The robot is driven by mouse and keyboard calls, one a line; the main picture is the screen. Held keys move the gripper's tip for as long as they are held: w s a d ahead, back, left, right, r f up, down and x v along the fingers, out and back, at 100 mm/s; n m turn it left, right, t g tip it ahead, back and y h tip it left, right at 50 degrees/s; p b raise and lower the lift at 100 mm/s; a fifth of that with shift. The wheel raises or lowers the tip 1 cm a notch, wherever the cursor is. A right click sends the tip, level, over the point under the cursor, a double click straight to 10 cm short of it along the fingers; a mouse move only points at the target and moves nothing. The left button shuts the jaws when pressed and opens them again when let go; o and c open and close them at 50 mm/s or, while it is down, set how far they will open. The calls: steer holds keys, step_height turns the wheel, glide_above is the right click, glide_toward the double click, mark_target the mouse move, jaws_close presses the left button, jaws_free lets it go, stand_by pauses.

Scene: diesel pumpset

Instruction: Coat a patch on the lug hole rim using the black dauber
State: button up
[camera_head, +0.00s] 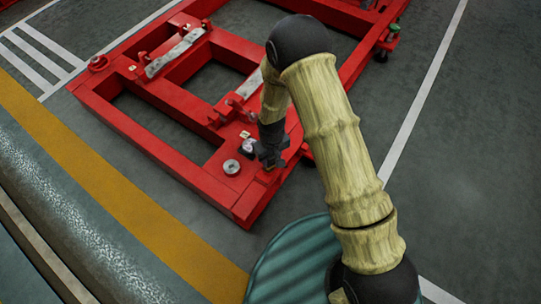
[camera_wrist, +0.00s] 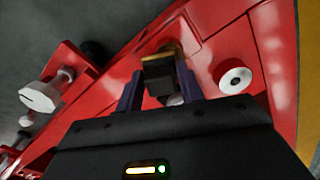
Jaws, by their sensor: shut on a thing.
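My gripper (camera_head: 269,160) is low over the near corner of the red frame (camera_head: 215,192). In the wrist view its two dark fingers (camera_wrist: 160,88) are shut on a small black block with a tan-brown edge at its far end, which I take to be the black dauber (camera_wrist: 160,82). Whether its tip touches the frame cannot be told. A pale round disc with a dark centre hole (camera_wrist: 236,80) lies on the red surface right of the fingers; it appears as a silver disc in the head view (camera_head: 232,167). I cannot make out for certain which feature is the lug hole rim.
A small pale disc (camera_head: 247,146) and a cream piece (camera_head: 245,134) sit beside my gripper. In the wrist view, a silver bolt-like part (camera_wrist: 42,95) stands at left. A metal bar (camera_head: 175,52) lies on the frame farther back. Grey floor to the right is clear.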

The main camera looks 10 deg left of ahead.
steer(key=shift+s+a+r+p, duration=0.1)
steer(key=shift+s+a+p, duration=0.1)
steer(key=shift+s+p, duration=0.2)
steer(key=shift+s, duration=0.1)
stand_by(0.3)
steer(key=shift+s+a, duration=0.25)
steer(key=shift+s, duration=0.25)
steer(key=shift+d, duration=0.1)
steer(key=shift+s+a+f+p, duration=0.3)
steer(key=shift+s+p, duration=0.05)
steer(key=shift+s, duration=0.2)
steer(key=shift+s+r+p, duration=0.1)
steer(key=shift+r+p, duration=0.05)
steer(key=shift+p, duration=0.15)
